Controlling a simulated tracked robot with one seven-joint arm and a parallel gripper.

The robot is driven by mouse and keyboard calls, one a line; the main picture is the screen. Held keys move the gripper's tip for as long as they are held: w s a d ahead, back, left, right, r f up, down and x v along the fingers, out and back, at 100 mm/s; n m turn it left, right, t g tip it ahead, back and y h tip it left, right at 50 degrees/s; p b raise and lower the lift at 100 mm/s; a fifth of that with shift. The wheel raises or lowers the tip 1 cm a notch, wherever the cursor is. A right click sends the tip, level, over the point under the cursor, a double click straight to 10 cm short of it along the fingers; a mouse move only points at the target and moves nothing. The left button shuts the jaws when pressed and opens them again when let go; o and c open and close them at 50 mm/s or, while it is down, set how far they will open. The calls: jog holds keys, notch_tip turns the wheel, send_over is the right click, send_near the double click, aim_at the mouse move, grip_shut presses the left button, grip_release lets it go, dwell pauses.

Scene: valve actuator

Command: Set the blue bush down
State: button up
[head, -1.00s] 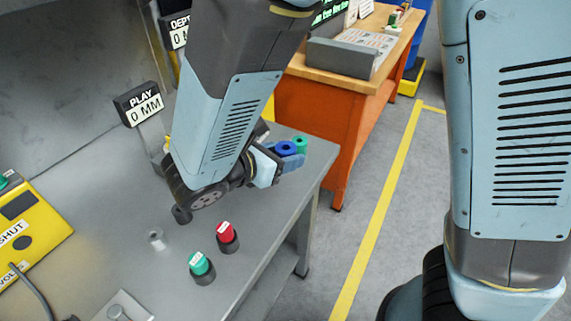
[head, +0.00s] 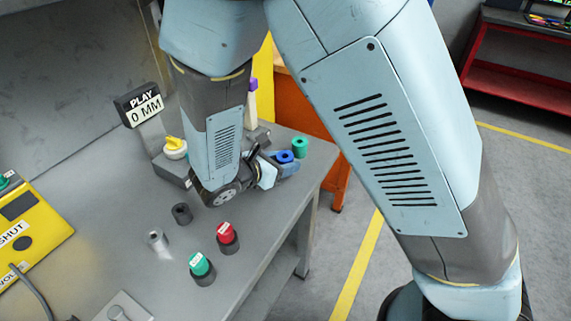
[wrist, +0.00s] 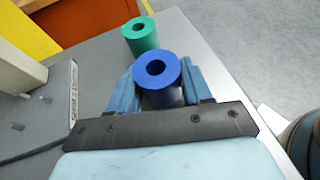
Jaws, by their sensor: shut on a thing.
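The blue bush (head: 285,156) is a short blue cylinder with a hole through its top. In the wrist view the blue bush (wrist: 158,80) stands upright between the two blue fingers of my gripper (wrist: 157,88). My gripper (head: 284,166) is shut on it near the far right corner of the grey table (head: 312,168). The lower part of the bush is hidden by my gripper, so I cannot tell whether its base touches the table.
A green bush (head: 300,147) stands just beyond the blue one, and it also shows in the wrist view (wrist: 141,36). The table's right edge is close.

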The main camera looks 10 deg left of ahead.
jog(key=shift+f, duration=0.3)
jog(key=shift+f, duration=0.25)
jog(key=o, duration=1.1)
jog(key=v, duration=1.4)
jog(key=shift+w+a+f, duration=0.1)
